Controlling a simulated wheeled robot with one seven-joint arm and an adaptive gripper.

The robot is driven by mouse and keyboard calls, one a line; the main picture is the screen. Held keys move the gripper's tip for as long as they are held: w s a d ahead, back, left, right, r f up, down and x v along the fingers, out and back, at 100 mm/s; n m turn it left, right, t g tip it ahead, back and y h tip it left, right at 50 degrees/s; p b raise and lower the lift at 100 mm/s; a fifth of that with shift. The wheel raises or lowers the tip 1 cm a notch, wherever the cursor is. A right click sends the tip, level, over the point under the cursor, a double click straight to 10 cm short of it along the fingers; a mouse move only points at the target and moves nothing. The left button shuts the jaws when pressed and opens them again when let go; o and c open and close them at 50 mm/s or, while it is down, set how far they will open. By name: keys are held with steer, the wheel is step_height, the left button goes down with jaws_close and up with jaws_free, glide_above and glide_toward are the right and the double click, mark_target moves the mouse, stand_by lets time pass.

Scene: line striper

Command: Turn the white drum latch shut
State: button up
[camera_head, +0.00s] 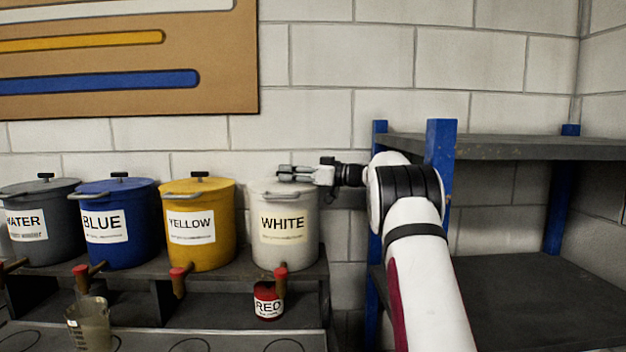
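The white drum (284,238), labelled WHITE, stands upright at the right end of the row of drums. My gripper (283,174) reaches in from the right, level with the top of this drum, and covers part of its lid in the picture. The two fingers point left and show edge-on, so their opening and any contact with the drum are unclear.
A yellow drum (197,244), a blue drum (128,248) and a grey drum (50,246) stand to the left. A small RED can (268,300) and a beaker (90,325) sit lower in front. A blue-posted shelf (500,147) stands right, beside my arm.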

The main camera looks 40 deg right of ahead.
steer(key=shift+s+a+r+m+t+h+p, duration=0.15)
steer(key=shift+m+t+h+p, duration=0.25)
steer(key=shift+h+p, duration=0.2)
steer(key=shift+s+a+r+m+t+h+p, duration=0.15)
steer(key=shift+m+t+h+p, duration=0.15)
steer(key=shift+m+h+p, duration=0.25)
steer(key=shift+a+f+m+t+h+p, duration=0.1)
steer(key=shift+m+t+h+p, duration=0.1)
steer(key=shift+m+h, duration=0.3)
steer(key=shift+f+m+t+h+p, duration=0.1)
steer(key=shift+m+t+h, duration=0.1)
steer(key=shift+h, duration=0.45)
steer(key=h+b, duration=0.1)
steer(key=m+h+b, duration=0.2)
steer(key=h, duration=0.1)
steer(key=shift+w+a+f+m+t, duration=0.25)
steer(key=shift+f+t, duration=0.05)
steer(key=shift+t, duration=0.1)
steer(key=s+d, duration=0.1)
steer(key=s, duration=1.1)
steer(key=s+a+r+m+g+h+p, duration=0.2)
steer(key=s+a+r+m+h, duration=0.1)
steer(key=s+a+r+h, duration=0.25)
steer(key=s+a+f+g, duration=0.3)
steer(key=s+a, duration=0.5)
steer(key=s, duration=0.3)
steer(key=shift+s+a+m+g+p, duration=0.3)
steer(key=shift+g+p, duration=0.1)
steer(key=shift+g, duration=0.2)
steer(key=shift+f, duration=0.1)
